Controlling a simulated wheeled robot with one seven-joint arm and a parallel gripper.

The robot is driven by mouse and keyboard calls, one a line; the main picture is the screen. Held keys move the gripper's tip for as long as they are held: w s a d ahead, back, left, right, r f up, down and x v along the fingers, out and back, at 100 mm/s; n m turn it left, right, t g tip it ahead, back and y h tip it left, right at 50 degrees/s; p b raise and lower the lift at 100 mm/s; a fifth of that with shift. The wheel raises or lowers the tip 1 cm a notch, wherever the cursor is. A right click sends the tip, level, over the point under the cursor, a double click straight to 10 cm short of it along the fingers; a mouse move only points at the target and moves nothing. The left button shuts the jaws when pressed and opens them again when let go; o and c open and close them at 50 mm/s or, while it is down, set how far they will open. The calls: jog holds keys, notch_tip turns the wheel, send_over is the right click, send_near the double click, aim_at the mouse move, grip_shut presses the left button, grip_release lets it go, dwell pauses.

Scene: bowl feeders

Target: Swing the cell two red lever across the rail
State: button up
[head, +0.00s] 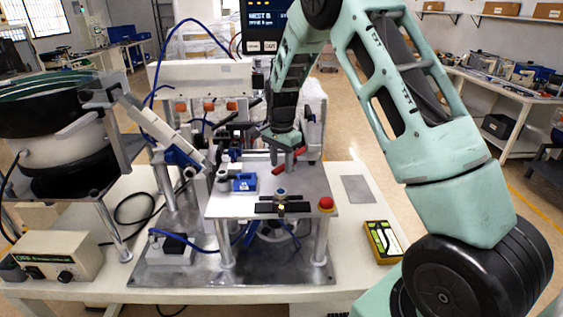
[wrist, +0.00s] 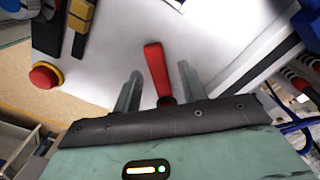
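The red lever (wrist: 157,70) lies between the two fingers of my gripper (wrist: 158,85) in the wrist view. The fingers are apart, with a gap on each side of the lever, and do not visibly touch it. The lever's lower end is hidden behind the gripper body. In the head view the red lever (head: 279,169) shows on the raised metal plate (head: 225,203), just below my gripper (head: 287,150). The rail cannot be made out clearly in either view.
A red mushroom button (head: 326,204) stands at the plate's front right corner. A blue block (head: 244,182) sits on the plate's left. A bowl feeder (head: 60,120) stands at the left. A yellow-edged box (head: 383,242) lies on the table at the right.

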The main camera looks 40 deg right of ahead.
notch_tip(320, 180, up, 17)
jog(key=b, duration=0.3)
jog(key=shift+r, duration=0.15)
dwell(0.3)
